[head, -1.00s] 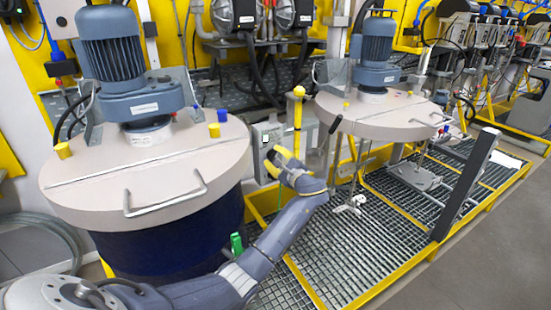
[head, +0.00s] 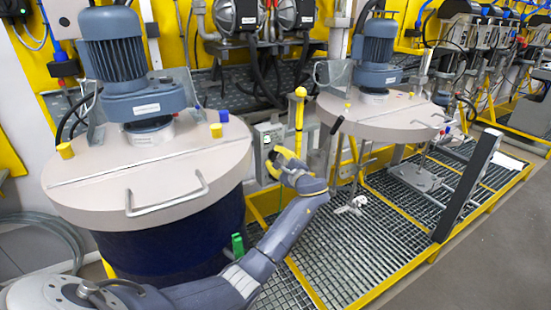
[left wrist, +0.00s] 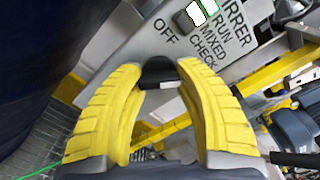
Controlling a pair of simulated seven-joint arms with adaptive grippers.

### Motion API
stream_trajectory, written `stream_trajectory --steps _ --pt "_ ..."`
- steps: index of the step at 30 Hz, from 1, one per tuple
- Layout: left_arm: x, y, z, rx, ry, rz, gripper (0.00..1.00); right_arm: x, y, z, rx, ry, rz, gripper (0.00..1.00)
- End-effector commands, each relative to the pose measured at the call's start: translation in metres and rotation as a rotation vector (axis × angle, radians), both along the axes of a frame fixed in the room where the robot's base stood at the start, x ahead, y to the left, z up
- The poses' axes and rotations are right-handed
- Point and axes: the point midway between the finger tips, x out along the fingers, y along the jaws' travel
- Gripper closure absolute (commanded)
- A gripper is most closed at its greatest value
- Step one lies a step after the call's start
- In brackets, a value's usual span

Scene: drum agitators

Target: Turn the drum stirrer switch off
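The switch box (head: 266,138) is a grey box on the yellow frame between the two drums. In the left wrist view its grey face (left wrist: 235,55) carries printed words, among them OFF, RUN, MIXED and CHECK. A black knob (left wrist: 158,70) sits below the word OFF. My left gripper (head: 277,158) is at the front of the box. In the left wrist view its two yellow fingers (left wrist: 159,73) stand on either side of the knob, close to its edges; whether they press on it is unclear. My right gripper is not in view.
A blue drum (head: 170,245) with a grey lid and motor (head: 115,50) stands left of my left arm. A second lid with a motor (head: 374,50) is at the right. A yellow post (head: 299,115) rises beside the box. Grating (head: 350,240) covers the platform.

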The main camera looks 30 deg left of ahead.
Motion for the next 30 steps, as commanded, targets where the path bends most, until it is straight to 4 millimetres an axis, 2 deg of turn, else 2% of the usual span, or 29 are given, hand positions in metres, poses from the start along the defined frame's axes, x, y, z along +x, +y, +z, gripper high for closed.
stream_trajectory --steps 1,5,13,17,30 --pt "0.002 -0.004 -0.005 -0.006 0.006 -0.01 0.52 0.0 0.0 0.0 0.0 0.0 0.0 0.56" --pt "0.001 -0.003 -0.004 -0.004 0.005 -0.007 0.37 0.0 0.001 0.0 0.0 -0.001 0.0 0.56" --pt "0.0 -0.002 -0.002 -0.002 0.003 -0.003 0.36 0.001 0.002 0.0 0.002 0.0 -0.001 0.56" --pt "-0.003 -0.009 -0.003 -0.003 0.003 -0.003 0.36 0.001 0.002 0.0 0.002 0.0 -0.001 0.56" --pt "-0.037 -0.073 -0.003 -0.005 0.003 -0.006 0.36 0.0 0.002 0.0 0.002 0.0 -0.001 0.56"
